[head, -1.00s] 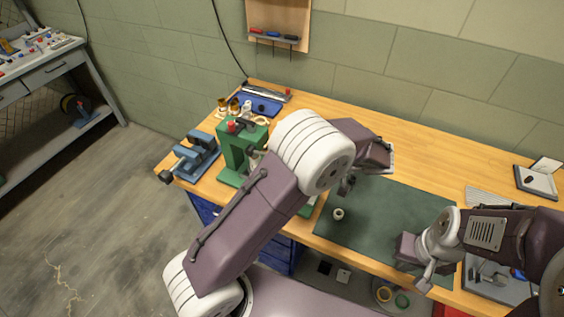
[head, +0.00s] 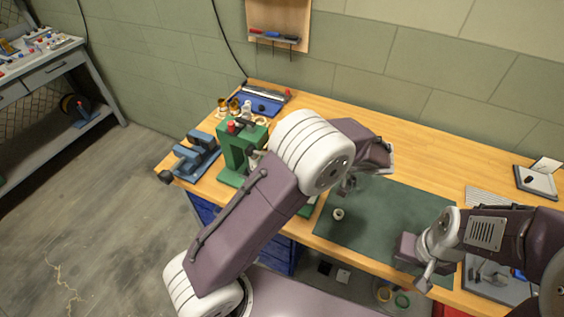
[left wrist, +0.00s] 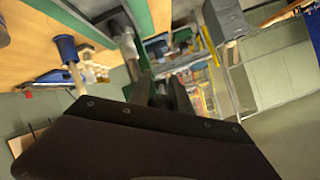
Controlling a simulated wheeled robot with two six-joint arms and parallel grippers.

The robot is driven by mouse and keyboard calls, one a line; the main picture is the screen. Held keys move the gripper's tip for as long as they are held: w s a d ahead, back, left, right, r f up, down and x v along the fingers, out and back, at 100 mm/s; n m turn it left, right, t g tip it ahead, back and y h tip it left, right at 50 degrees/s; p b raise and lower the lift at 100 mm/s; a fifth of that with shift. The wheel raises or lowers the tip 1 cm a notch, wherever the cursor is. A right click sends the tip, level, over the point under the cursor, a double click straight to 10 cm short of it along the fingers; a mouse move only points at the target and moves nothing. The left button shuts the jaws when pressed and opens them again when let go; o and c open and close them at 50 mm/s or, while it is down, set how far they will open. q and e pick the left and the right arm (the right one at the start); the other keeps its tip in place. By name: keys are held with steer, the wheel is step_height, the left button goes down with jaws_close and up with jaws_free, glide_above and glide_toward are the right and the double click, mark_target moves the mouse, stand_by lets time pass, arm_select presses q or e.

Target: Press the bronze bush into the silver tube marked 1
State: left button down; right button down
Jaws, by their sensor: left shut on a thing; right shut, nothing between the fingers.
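The green press (head: 235,150) stands at the bench's left end, partly hidden by my left arm; a green column and steel shaft (left wrist: 127,42) also show in the left wrist view. Bronze-coloured parts (head: 222,104) stand at the back left; I cannot tell if one is the bush. No mark 1 is legible. My right gripper (head: 424,284) is shut and empty over the mat's right front.
A blue vise (head: 197,153) stands left of the press. A blue tray (head: 262,103) lies behind it. The green mat (head: 385,215) has clear room between my grippers. A grey tray (head: 490,285) is at the right front and a small stand (head: 537,180) at the right back.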

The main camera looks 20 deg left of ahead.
stand_by(0.3)
arm_select(q)
steer(key=c, duration=1.2)
jaws_free()
steer(key=shift+w+a+f, duration=0.1)
steer(key=shift+w+a, duration=0.05)
steer(key=shift+a, duration=0.05)
steer(key=v, duration=0.9)
